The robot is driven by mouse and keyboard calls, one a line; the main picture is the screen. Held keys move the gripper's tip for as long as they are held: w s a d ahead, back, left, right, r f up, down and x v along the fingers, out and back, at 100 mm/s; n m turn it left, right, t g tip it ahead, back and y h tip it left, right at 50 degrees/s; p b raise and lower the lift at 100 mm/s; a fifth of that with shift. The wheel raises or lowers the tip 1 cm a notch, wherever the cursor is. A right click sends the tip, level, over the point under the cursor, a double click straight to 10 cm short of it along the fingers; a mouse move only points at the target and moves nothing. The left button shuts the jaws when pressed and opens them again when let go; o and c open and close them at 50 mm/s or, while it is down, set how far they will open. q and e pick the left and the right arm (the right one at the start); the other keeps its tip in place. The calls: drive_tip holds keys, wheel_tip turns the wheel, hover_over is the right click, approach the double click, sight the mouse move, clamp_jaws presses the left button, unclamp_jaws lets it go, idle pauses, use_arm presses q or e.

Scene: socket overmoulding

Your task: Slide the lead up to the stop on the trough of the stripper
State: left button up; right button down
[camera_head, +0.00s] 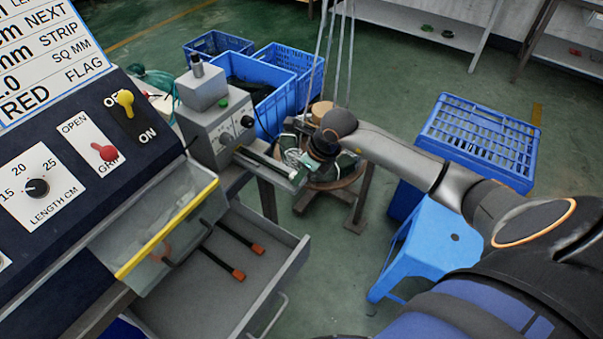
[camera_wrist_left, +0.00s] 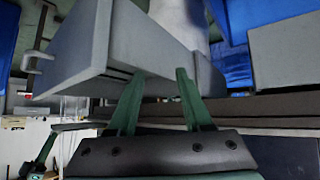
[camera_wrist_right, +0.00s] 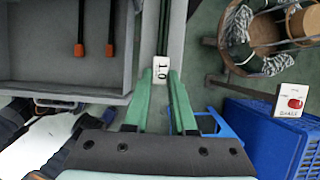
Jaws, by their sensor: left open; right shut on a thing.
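The stripper (camera_head: 212,128) is a grey box with dials, left of centre in the head view. Its narrow trough (camera_head: 268,164) runs out toward my right gripper (camera_head: 298,163). The trough also shows in the right wrist view (camera_wrist_right: 178,28), with a dark strip along it. My right gripper (camera_wrist_right: 163,78) is shut at the trough's near end, by a white tag (camera_wrist_right: 160,72) reading 1.0. The lead itself is mostly hidden by fingers and tag; I cannot make out the stop. My left gripper (camera_wrist_left: 159,76) is open and empty, below a grey box-like part, seen only in its wrist view.
A grey open drawer (camera_head: 295,262) holds two dark rods with orange ends (camera_head: 238,274). A wooden spool (camera_wrist_right: 262,28) stands beyond the trough. Blue crates (camera_head: 292,62) stand behind; another crate (camera_head: 480,135) and a blue stool (camera_head: 425,245) are at right.

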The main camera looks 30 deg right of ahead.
sight(279, 170)
use_arm(q)
drive_tip(key=shift+f, duration=0.1)
use_arm(e)
drive_tip(key=shift+w, duration=0.1)
drive_tip(key=shift+w+a+b, duration=0.4)
drive_tip(key=shift+w+b, duration=0.1)
drive_tip(key=shift+w, duration=0.35)
drive_tip(key=shift+w+a+b, duration=0.35)
drive_tip(key=shift+w+b, duration=0.1)
drive_tip(key=shift+w, duration=0.4)
drive_tip(key=shift+w+a+b, duration=0.4)
drive_tip(key=shift+w+b, duration=0.1)
drive_tip(key=shift+w, duration=0.35)
drive_tip(key=c, duration=0.7)
unclamp_jaws()
use_arm(q)
drive_tip(key=shift+w+a+f+t, duration=0.1)
drive_tip(key=shift+w+f+t, duration=0.05)
drive_tip(key=shift+w, duration=0.3)
drive_tip(key=shift+w+a+f+t, duration=0.1)
drive_tip(key=shift+w+t, duration=0.05)
drive_tip(key=shift+w, duration=0.25)
use_arm(e)
drive_tip(key=shift+o, duration=0.2)
drive_tip(key=shift+d+r, duration=0.1)
